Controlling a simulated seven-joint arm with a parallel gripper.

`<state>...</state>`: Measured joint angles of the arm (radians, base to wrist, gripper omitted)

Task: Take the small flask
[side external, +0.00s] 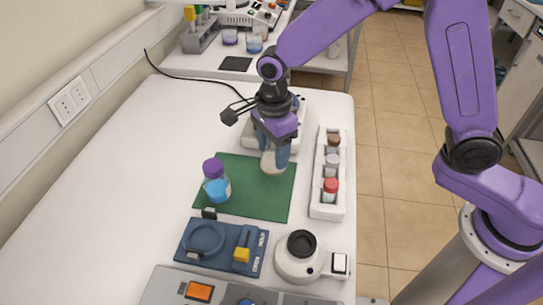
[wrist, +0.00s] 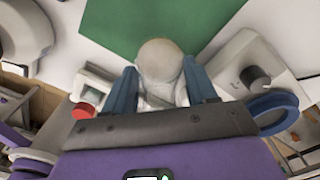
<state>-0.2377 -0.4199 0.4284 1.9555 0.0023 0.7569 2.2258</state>
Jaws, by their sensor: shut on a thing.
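The small flask (wrist: 160,58) is pale, with a rounded end toward the mat, and sits between my two blue fingers in the wrist view. My gripper (side external: 276,154) is shut on the flask, one finger on each side. In the side external view, the flask (side external: 272,164) shows below and between the fingers, over the upper right part of the green mat (side external: 245,199). I cannot tell whether it touches the mat. The fingers and gripper body hide part of the flask.
Two bottles, one purple-capped (side external: 212,168) and one blue-capped (side external: 217,190), stand at the mat's left. A white rack (side external: 326,211) of capped vials stands right. A blue device (side external: 221,248) and a white round device (side external: 297,268) are in front. The left tabletop is clear.

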